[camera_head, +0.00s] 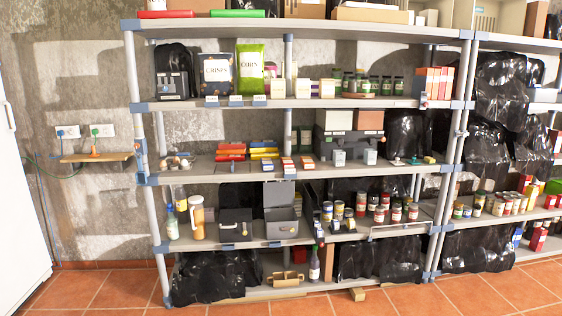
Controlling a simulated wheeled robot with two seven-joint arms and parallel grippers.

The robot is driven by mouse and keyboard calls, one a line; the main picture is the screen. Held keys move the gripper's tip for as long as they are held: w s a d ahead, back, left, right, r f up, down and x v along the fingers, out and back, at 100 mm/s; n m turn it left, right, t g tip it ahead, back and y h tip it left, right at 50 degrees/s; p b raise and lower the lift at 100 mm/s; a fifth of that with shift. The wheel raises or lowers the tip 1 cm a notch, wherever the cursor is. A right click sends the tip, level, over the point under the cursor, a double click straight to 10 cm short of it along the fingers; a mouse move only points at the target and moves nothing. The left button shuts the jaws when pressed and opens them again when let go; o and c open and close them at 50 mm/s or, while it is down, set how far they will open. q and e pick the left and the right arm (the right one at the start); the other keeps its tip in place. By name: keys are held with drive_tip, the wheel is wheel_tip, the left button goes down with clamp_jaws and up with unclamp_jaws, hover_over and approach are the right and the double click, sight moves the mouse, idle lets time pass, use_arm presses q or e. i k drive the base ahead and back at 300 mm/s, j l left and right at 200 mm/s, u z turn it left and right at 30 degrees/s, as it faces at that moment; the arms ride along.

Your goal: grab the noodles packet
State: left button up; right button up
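No packet that I can read as noodles shows. On the upper shelf, a dark blue packet (217,75) marked like "crisps" stands upright beside a green packet (250,71) marked like "corn". On the shelf below, flat red packets (231,152) lie stacked beside yellow and blue ones (264,150); their labels are too small to read. Neither of my grippers is in view.
The grey shelving (200,104) fills the middle and right. Jars (365,84), cans (397,212), a grey open box (281,222) and black plastic bags (214,276) crowd it. The tiled floor (110,292) in front is mostly clear.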

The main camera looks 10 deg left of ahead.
sight(307, 163)
drive_tip(key=i+j, duration=0.25)
drive_tip(key=i, duration=0.3)
drive_tip(key=i+j+u, duration=0.1)
drive_tip(key=i+j, duration=0.15)
drive_tip(key=i, duration=0.3)
drive_tip(key=i+j, duration=0.2)
drive_tip(key=i, duration=0.35)
drive_tip(key=i+j, duration=0.2)
drive_tip(key=i, duration=0.35)
drive_tip(key=i+j+u, duration=0.1)
drive_tip(key=i, duration=0.45)
drive_tip(key=j, duration=0.1)
